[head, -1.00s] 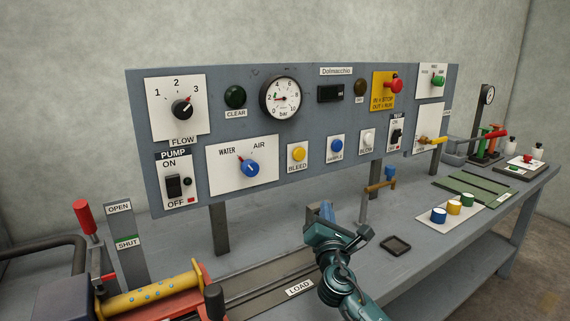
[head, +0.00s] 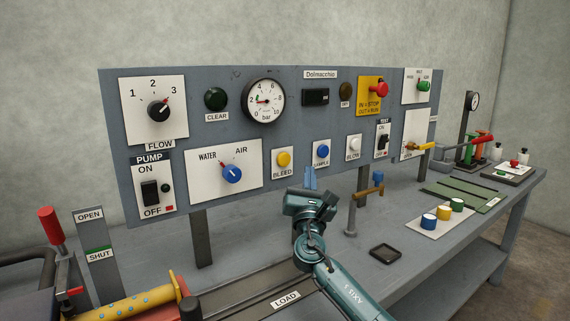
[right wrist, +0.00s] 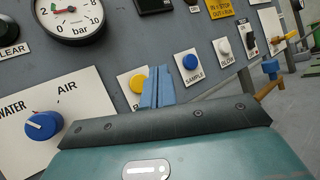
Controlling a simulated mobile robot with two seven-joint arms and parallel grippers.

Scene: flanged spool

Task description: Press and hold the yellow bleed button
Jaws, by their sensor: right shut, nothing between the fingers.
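The yellow bleed button (head: 283,159) sits on a white plate labelled BLEED on the grey panel (head: 230,120). It also shows in the right wrist view (right wrist: 141,84), partly hidden behind my fingers. My right gripper (head: 310,178) is shut and empty, with its blue fingers pointing up toward the panel below and right of the bleed button. In the right wrist view the shut fingers (right wrist: 160,85) overlap the right part of the bleed plate. A gap to the button seems to remain in the head view. My left gripper is not in view.
The blue SAMPLE button (head: 322,152) is just right of the fingers, and the white BLOW button (head: 353,144) is further right. The WATER/AIR knob (head: 232,174) is on the left. A small tap (head: 366,195) stands on the bench right of my arm.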

